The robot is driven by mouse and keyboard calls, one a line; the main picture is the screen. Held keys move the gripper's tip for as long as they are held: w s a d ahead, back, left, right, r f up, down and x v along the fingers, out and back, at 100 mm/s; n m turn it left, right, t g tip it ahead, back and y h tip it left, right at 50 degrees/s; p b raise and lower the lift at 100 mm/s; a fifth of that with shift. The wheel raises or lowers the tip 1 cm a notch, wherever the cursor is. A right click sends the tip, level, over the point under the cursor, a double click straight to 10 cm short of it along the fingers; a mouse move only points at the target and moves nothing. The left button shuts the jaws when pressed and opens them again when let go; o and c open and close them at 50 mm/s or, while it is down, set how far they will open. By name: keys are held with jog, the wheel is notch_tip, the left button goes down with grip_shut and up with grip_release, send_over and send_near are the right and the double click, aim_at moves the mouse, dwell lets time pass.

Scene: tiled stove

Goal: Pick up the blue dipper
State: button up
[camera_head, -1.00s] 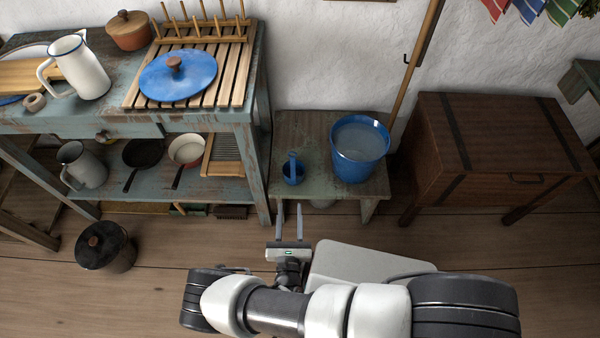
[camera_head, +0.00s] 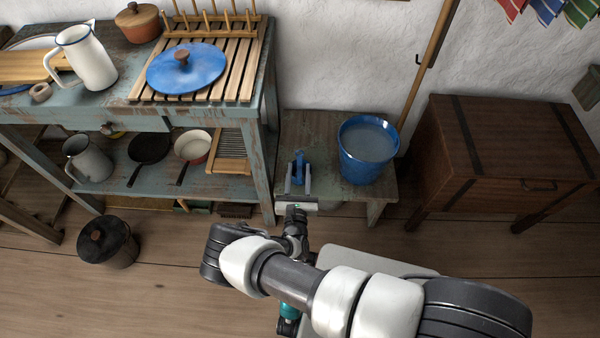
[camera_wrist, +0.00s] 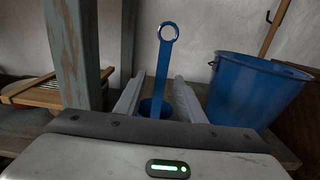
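The blue dipper (camera_head: 298,168) stands on the small low table (camera_head: 318,128), left of the blue bucket. In the wrist view the dipper (camera_wrist: 162,72) has its handle upright, with a ring at the top. Its cup sits low between my fingers, partly hidden by my gripper. My gripper (camera_head: 297,179) is open, with one finger on either side of the dipper in the picture. In the wrist view my gripper (camera_wrist: 160,92) points toward the dipper. I cannot tell whether the fingers touch it or how far they reach past it.
The blue bucket (camera_head: 362,168), holding what looks like water, stands close on the right and also shows in the wrist view (camera_wrist: 245,95). The blue-grey workbench leg (camera_head: 260,165) stands close on the left. A wooden chest (camera_head: 500,150) is further right.

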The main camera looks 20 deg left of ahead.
jog(key=x, duration=0.3)
jog(key=shift+s, duration=0.1)
grip_shut()
jog(key=shift+r, duration=0.1)
